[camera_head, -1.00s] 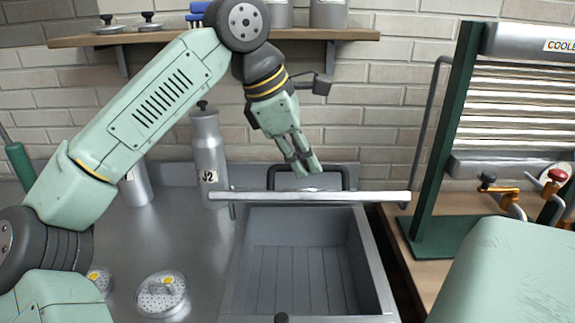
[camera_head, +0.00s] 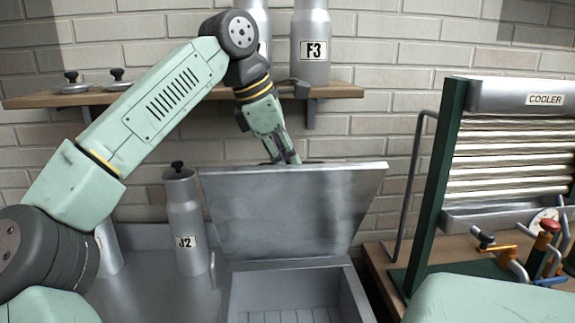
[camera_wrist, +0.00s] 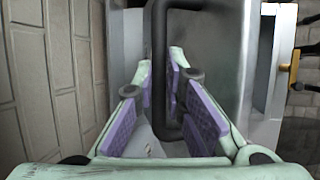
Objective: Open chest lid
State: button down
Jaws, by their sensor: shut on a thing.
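The metal chest (camera_head: 364,296) shows at the bottom centre of the head view, with part of its empty interior in sight. Its grey lid (camera_head: 290,215) stands steeply raised at the chest's back edge, its underside facing the camera. My gripper (camera_head: 285,155) is at the lid's top edge, its fingertips partly hidden behind the lid. In the wrist view the purple-padded fingers of my gripper (camera_wrist: 163,95) are shut around the black bar handle (camera_wrist: 159,60) on the lid's outer face.
A can marked J2 (camera_head: 187,235) stands left of the chest.

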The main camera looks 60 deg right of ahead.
jog(key=shift+w+f, duration=0.15)
jog(key=shift+f, duration=0.15)
jog(key=c, duration=2.1)
grip_release()
jog(key=shift+o, duration=1.3)
jog(key=shift+w+d+f, duration=0.1)
jog(key=shift+d, duration=0.1)
jog(key=shift+o, duration=0.9)
jog(key=shift+r, duration=0.2)
jog(key=v, duration=1.2)
